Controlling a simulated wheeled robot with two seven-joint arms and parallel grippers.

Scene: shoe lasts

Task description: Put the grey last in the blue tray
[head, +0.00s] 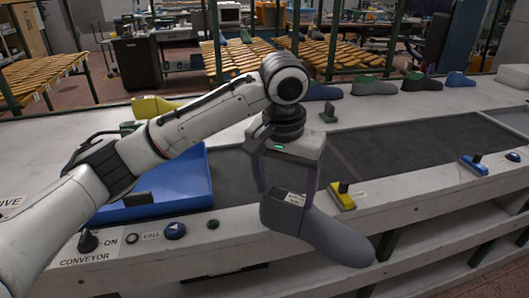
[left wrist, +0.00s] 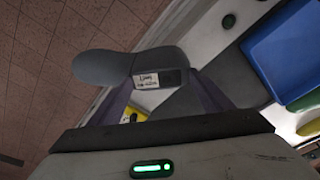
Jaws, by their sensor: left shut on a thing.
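The grey last (head: 318,232) is held in my left gripper (head: 290,185), whose two fingers are shut on its upper end. It hangs over the front edge of the conveyor table with its toe pointing to the lower right. In the left wrist view the grey last (left wrist: 105,67) sits between the fingers, with a white label near its top. The blue tray (head: 182,188) is on the table to the left of the last, partly hidden by my left arm. The tray also shows in the left wrist view (left wrist: 285,50). My right gripper is not in view.
A yellow lever (head: 342,198) and a blue lever (head: 473,166) are on the table front. A yellow last (head: 153,106) stands behind the tray. The dark belt (head: 400,150) is clear on the right.

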